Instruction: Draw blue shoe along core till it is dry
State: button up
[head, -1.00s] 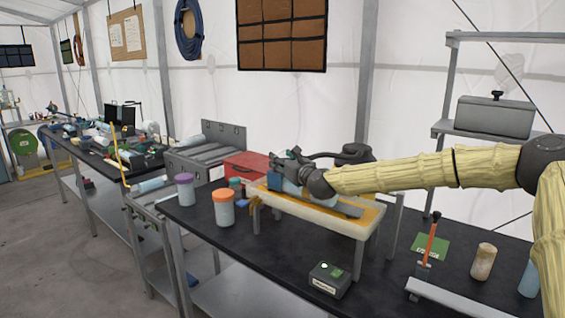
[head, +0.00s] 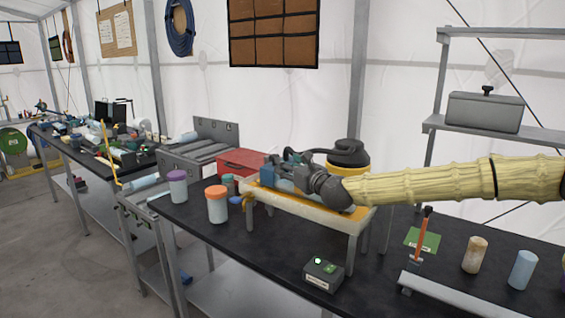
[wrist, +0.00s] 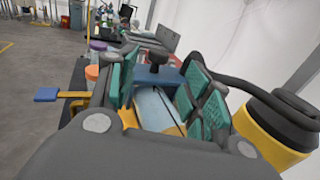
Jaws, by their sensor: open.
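The blue shoe (wrist: 155,76), a blue block with a black knob, sits across the far part of the core in the wrist view. It also shows at the tray's left end in the head view (head: 268,172). The core (wrist: 155,108) is a pale blue-grey length lying in an orange-lined tray (head: 318,216) on a raised stand. My gripper (wrist: 160,88) is open, with teal pads on either side of the core and the knob just beyond them. No contact with the shoe is visible. My gripper in the head view (head: 297,165) hides part of the core.
A black-and-yellow canister (head: 348,156) with a hose stands close behind the tray. An orange-lidded jar (head: 217,205) and a purple-lidded jar (head: 177,187) stand left. A small box with a green light (head: 322,275) is in front. A blue paddle (wrist: 46,94) juts out at the left.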

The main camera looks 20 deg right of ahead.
jog(key=shift+v, duration=1.5)
